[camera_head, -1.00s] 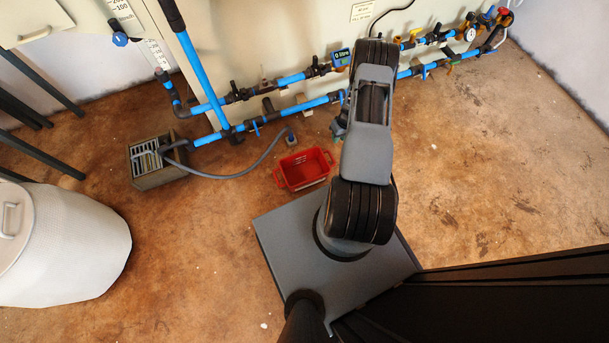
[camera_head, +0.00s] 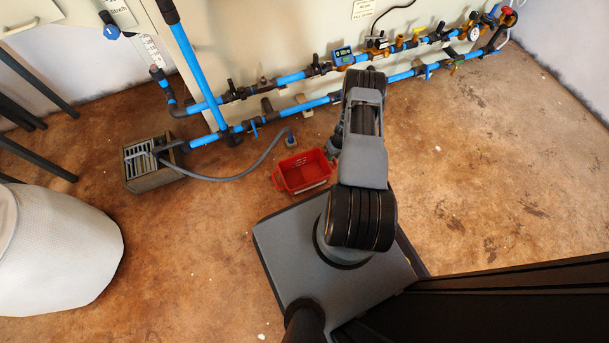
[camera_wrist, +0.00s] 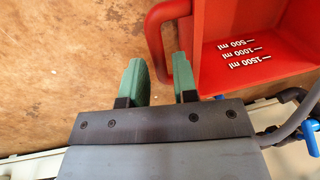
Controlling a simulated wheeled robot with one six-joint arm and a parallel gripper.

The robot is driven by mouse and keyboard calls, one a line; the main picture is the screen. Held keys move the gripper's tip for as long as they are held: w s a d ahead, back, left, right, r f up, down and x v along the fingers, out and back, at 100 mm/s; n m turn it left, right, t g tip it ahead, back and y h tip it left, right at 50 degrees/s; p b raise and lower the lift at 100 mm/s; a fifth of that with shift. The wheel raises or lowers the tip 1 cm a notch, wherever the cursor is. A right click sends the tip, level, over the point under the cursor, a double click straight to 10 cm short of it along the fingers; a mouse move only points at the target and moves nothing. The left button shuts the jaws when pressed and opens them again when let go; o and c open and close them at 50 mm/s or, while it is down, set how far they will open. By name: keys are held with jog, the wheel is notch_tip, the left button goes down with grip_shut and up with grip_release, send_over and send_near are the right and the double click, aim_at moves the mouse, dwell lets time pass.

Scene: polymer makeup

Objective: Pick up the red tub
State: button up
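The red tub (camera_head: 303,187) stands upright on the floor just beyond my base, left of my arm in the head view. In the wrist view the tub (camera_wrist: 225,75) fills the upper right, with white volume marks inside and a red loop handle (camera_wrist: 152,35) on its left side. My gripper (camera_wrist: 160,65) has two green fingers, apart. The handle's lower part shows between them, with a gap on the left; the right finger appears between handle and tub wall. In the head view my gripper (camera_head: 333,150) is partly hidden by my arm, at the tub's right end.
Blue pipes (camera_head: 300,105) with valves and gauges run along the wall behind the tub. A grey hose (camera_head: 240,177) leads from near the tub to a grated drain box (camera_head: 150,180). A white barrel (camera_head: 65,250) stands at left. The floor right of my arm is clear.

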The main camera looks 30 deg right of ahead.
jog(key=f, duration=0.1)
jog(key=f+b, duration=0.1)
jog(key=f, duration=0.1)
jog(key=shift+a, duration=0.3)
grip_shut()
